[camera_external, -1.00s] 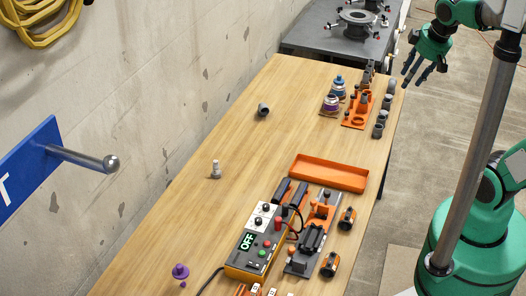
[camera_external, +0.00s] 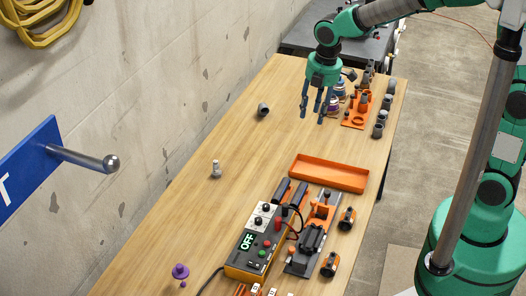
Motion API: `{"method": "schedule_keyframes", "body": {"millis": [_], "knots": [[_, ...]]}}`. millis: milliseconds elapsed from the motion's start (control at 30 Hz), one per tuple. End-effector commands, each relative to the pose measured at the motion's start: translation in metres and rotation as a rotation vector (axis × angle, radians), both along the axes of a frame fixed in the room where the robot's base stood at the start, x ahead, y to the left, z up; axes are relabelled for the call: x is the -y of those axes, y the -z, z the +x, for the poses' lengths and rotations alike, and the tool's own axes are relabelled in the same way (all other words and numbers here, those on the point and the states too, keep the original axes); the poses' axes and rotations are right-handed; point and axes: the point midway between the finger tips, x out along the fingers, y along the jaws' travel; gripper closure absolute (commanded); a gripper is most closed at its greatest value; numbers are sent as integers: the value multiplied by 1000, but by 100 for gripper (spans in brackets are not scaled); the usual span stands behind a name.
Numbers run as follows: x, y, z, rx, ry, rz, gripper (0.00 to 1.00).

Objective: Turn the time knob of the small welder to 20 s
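The small welder (camera_external: 243,262) is a grey and orange box near the front of the wooden table. Its display (camera_external: 247,242) reads OFF in green. Two dark knobs sit on a white panel at its far end, an upper knob (camera_external: 266,208) and a lower knob (camera_external: 259,220). Their labels and pointer positions are too small to read, so I cannot tell which is the time knob. My gripper (camera_external: 314,114) points down above the far half of the table, well beyond the welder. Its fingers are apart, with nothing visible between them.
An empty orange tray (camera_external: 329,173) lies beyond the welder. A clamp fixture (camera_external: 311,240) stands right beside it, with cables between. Grey fittings (camera_external: 381,117) and an orange rack (camera_external: 356,117) stand at the far right. The table's left middle is mostly clear.

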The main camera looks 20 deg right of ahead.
Motion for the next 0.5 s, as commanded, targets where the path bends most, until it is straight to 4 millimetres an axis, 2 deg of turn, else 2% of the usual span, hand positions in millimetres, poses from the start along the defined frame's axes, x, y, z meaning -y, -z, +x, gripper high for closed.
{"method": "schedule_keyframes", "body": {"millis": [33,300,500], "knots": [[-17,14,0,-11,-64,-14,62],[-99,80,-10,-50,-416,-75,62],[-147,124,-24,-73,-634,-106,62]]}}
